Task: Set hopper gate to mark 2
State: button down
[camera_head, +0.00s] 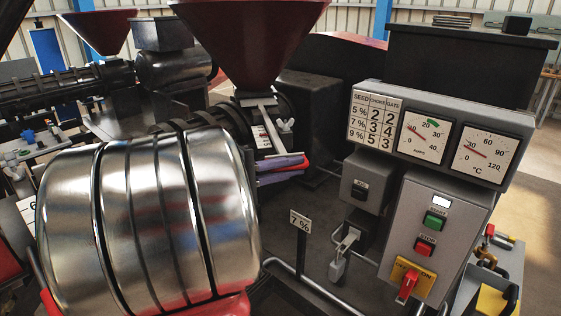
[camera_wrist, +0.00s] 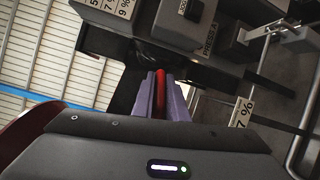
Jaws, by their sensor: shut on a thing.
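The dark red hopper (camera_head: 250,40) stands at top centre in the head view. Below it are the gate's pale bar (camera_head: 262,113), a small white scale plate (camera_head: 262,137) and a wing nut (camera_head: 286,126). The plate's marks are too small to read, so I cannot tell the gate's setting. My gripper (camera_head: 284,170) has purple fingers just below the plate. They are shut on a red handle (camera_head: 304,163). In the wrist view, the red handle (camera_wrist: 160,92) is between my gripper's fingers (camera_wrist: 161,97). The handle's join to the gate is hidden.
A large shiny banded metal body (camera_head: 150,220) fills the left foreground. A 7 % sign (camera_head: 300,222) stands right of it. The control panel (camera_head: 432,225), seed table (camera_head: 375,119) and gauges (camera_head: 425,137) are at right. A second red hopper (camera_head: 102,30) stands behind left.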

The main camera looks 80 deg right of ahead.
jog(key=shift+s+a+f, duration=0.2)
jog(key=shift+a, duration=0.15)
jog(key=c, duration=1.8)
grip_release()
jog(key=shift+o, duration=0.2)
jog(key=shift+r, duration=0.1)
jog(key=shift+w, duration=0.1)
jog(key=v, duration=1.3)
jog(key=shift+w+a, duration=0.2)
